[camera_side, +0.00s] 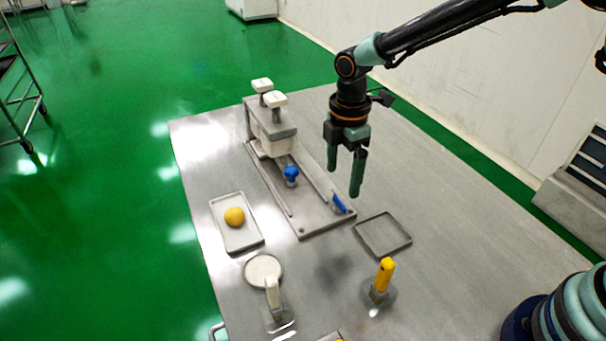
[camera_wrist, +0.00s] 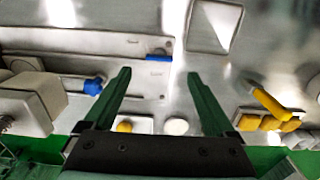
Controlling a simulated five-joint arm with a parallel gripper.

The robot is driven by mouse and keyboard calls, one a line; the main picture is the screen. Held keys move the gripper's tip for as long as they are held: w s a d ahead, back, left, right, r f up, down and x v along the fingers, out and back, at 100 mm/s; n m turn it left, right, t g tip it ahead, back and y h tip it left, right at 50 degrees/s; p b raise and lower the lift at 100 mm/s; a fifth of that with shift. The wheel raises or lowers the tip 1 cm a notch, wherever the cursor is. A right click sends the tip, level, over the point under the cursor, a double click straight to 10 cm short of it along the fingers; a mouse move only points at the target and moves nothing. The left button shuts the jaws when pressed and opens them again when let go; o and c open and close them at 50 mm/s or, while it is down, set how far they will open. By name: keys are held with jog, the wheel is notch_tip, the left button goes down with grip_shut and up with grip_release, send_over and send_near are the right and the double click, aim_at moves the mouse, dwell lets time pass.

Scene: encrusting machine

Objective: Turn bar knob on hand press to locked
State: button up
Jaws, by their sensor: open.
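The hand press (camera_side: 272,128) stands on the steel table with a long flat base plate (camera_side: 310,217). A blue bar knob (camera_side: 339,203) sits near the plate's front right corner; it also shows in the wrist view (camera_wrist: 158,55). Faint labels lie beside it, too small to read. A round blue knob (camera_side: 291,173) is farther back on the press, also in the wrist view (camera_wrist: 93,86). My gripper (camera_side: 344,183) is open and empty, pointing down above the table, apart from the bar knob. In the wrist view the bar knob shows between the fingers (camera_wrist: 158,73).
A tray (camera_side: 250,244) with a yellow ball (camera_side: 234,217) is left of the press. An empty tray (camera_side: 384,252) is right of the plate. A yellow handle (camera_side: 384,274) stands upright in front, and a round pale disc (camera_side: 263,268) lies near it. The right tabletop is clear.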

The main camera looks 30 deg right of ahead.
aim_at(340, 201)
notch_tip(340, 201, down, 7)
dwell(0.3)
jog(key=c, duration=1.4)
